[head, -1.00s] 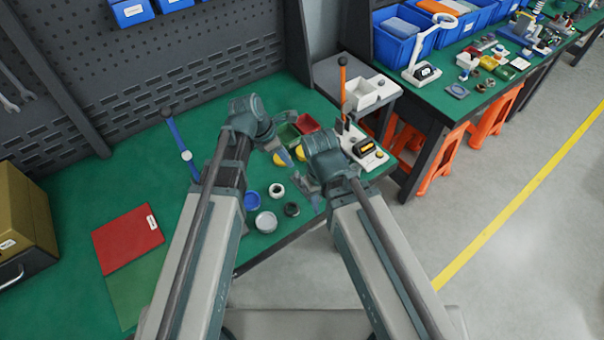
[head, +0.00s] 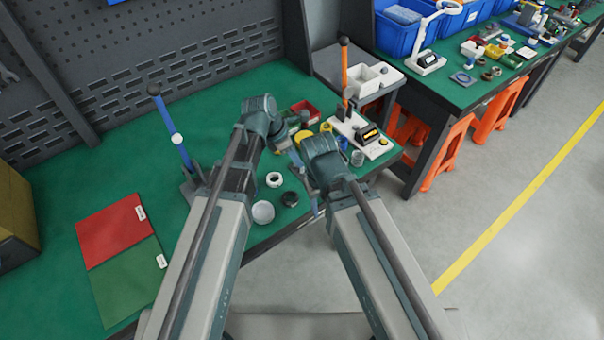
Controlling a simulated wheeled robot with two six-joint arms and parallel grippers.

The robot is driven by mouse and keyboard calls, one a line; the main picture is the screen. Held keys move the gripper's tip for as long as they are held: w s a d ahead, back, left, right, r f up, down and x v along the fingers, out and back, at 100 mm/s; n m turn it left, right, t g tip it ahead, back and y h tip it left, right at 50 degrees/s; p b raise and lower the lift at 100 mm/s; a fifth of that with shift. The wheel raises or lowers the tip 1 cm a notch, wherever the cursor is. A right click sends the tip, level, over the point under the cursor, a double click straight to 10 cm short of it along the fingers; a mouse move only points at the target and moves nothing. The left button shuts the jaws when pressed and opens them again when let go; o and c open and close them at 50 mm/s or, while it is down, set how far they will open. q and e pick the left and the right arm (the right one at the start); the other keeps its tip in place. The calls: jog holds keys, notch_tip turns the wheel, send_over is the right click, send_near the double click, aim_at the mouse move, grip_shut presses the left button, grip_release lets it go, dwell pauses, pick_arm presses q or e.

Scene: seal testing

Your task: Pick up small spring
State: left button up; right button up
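I cannot make out a small spring in the head view. My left gripper (head: 289,147) hangs over the green table near a red bin (head: 306,112) and yellow round parts (head: 303,137). It is small and partly hidden by its wrist, so its opening is unclear. My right gripper (head: 313,198) is low by the table's front edge, mostly hidden under its wrist; its opening is unclear too. A white ring (head: 274,180), a dark ring (head: 290,199) and a pale round part (head: 263,212) lie on the table between my arms.
A blue-lever device (head: 175,137) stands left of my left arm. A white device with a display (head: 368,133) and an orange lever (head: 345,80) stand at the right end. Red (head: 115,230) and green (head: 125,280) mats lie at left. A clear cylinder (head: 357,158) stands near my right wrist.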

aim_at(299, 172)
pick_arm(q)
jog(key=b+x, duration=0.4)
jog(key=shift+a+f, duration=0.2)
jog(key=shift+f, duration=0.2)
jog(key=shift+w+d+f+b, duration=0.2)
jog(key=shift+f+b, duration=0.1)
jog(key=shift+b, duration=0.3)
jog(key=shift+s+r, duration=0.1)
grip_shut()
